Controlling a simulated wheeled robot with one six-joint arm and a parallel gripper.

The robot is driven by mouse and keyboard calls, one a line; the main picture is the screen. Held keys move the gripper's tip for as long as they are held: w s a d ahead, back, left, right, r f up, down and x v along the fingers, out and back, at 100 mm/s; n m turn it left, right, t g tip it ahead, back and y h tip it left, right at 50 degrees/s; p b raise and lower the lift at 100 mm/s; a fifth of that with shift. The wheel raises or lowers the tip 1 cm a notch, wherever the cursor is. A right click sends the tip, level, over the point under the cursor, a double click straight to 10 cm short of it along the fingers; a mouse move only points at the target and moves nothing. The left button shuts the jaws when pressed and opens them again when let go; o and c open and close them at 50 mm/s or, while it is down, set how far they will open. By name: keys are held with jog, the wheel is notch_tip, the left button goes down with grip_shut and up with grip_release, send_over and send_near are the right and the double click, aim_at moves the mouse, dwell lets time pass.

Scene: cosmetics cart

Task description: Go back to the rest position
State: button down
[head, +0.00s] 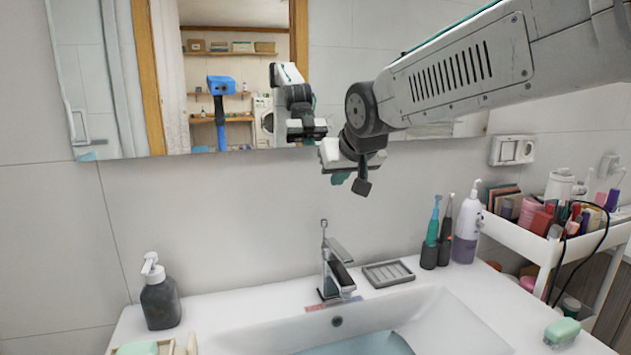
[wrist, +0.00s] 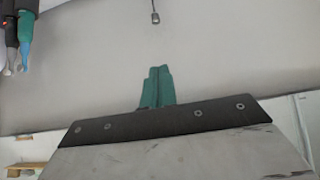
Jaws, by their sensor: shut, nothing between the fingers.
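My gripper (head: 340,178) hangs in front of the wall, just below the mirror's lower edge and above the faucet, at the end of my grey arm. In the head view its fingers are small and partly hidden by the wrist. In the wrist view my green fingers (wrist: 157,88) are together, with nothing between them. The gripper is apart from everything around it.
The white sink (head: 460,310) has a faucet (head: 335,270), a soap dish (head: 388,273), electric toothbrushes (head: 437,235) and a white pump bottle (head: 467,225). A dark dispenser (head: 160,295) stands left. A loaded cart (head: 525,238) is at right. The mirror (head: 340,60) is behind my arm.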

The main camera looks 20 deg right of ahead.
jog(key=s+d+f+g, duration=0.1)
jog(key=s+f, duration=0.3)
jog(key=s, duration=0.6)
jog(key=s+d+f+g, duration=0.1)
jog(key=s+f+g, duration=0.3)
jog(key=s, duration=0.7)
jog(key=s+d+f+g, duration=0.1)
jog(key=s+f, duration=0.3)
jog(key=s, duration=0.7)
jog(key=shift+f+g, duration=0.35)
jog(key=shift+g, duration=0.55)
